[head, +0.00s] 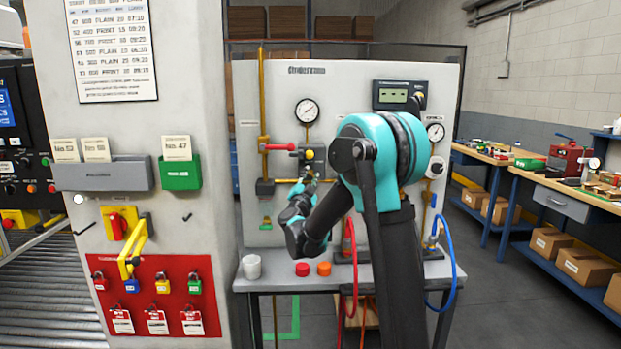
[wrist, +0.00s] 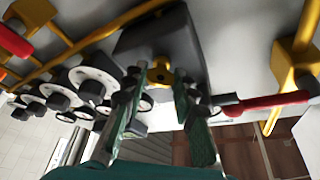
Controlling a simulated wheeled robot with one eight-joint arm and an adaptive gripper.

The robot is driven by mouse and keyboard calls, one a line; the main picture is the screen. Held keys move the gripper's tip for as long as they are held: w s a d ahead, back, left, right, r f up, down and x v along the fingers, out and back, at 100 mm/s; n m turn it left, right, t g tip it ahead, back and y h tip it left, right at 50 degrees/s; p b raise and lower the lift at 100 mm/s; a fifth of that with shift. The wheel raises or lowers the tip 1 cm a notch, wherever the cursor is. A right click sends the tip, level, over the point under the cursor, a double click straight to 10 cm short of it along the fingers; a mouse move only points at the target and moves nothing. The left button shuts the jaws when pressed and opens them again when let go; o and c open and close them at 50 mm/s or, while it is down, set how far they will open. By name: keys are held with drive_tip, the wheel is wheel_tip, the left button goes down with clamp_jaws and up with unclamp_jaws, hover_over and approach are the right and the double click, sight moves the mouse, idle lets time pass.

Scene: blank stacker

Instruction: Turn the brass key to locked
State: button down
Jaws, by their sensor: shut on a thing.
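The brass key (wrist: 160,70) sits in a dark block (wrist: 133,47) on the pale panel. In the wrist view my gripper (wrist: 161,78) has one finger on each side of the key and is shut on it. In the head view my gripper (head: 309,182) is at the panel, just below the round gauge, partly hidden by my teal and black arm. There a small yellow part (head: 309,155) shows above the fingers. The fingers cover part of the key. I cannot read whether it points to locked.
A red-handled valve (head: 280,147) is close left of my gripper; its red lever (wrist: 262,103) is close by in the wrist view. A round gauge (head: 307,111) is above.

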drive_tip(key=shift+r+m+g+h, duration=0.2)
drive_tip(key=shift+m+g, duration=0.45)
drive_tip(key=shift+m, duration=1.25)
drive_tip(key=shift+f+m+g+h, duration=0.2)
drive_tip(key=shift+m+g, duration=0.5)
drive_tip(key=shift+m, duration=1.2)
drive_tip(key=shift+r+m+g+h, duration=0.1)
drive_tip(key=shift+m+g+h, duration=0.4)
drive_tip(key=shift+m, duration=1.4)
drive_tip(key=c, duration=1.2)
unclamp_jaws()
drive_tip(key=shift+s+a, duration=0.1)
drive_tip(key=v, duration=1.1)
drive_tip(key=shift+s+r, duration=0.3)
drive_tip(key=shift+s, duration=0.1)
